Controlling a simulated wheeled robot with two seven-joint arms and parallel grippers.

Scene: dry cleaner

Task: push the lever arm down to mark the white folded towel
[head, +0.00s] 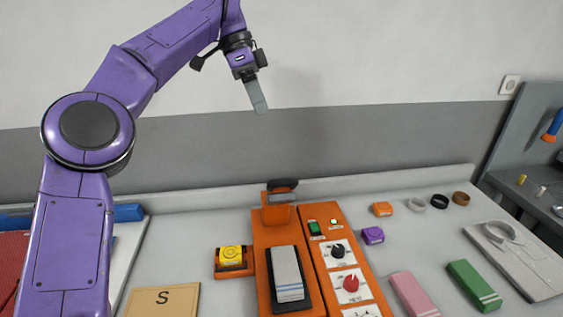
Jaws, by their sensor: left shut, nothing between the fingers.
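The white folded towel (287,268), with blue stripes near its front end, lies on a black pad on the orange marking machine (262,240). At the back of the machine stands an orange post with a dark piece on top, which looks like the lever arm (283,184); it is seen end-on, so its angle is hard to tell. My left gripper (259,105) is shut and empty, pointing down in front of the wall, high above and slightly left of the lever in the picture. It touches nothing. My right gripper is not in view.
Right of the towel is a control panel (340,250) with knobs. A yellow button box (232,258) and a board marked S (162,300) lie left. Pink (412,294) and green (473,284) folded cloths and a folded shirt (515,265) lie right. The air around my gripper is clear.

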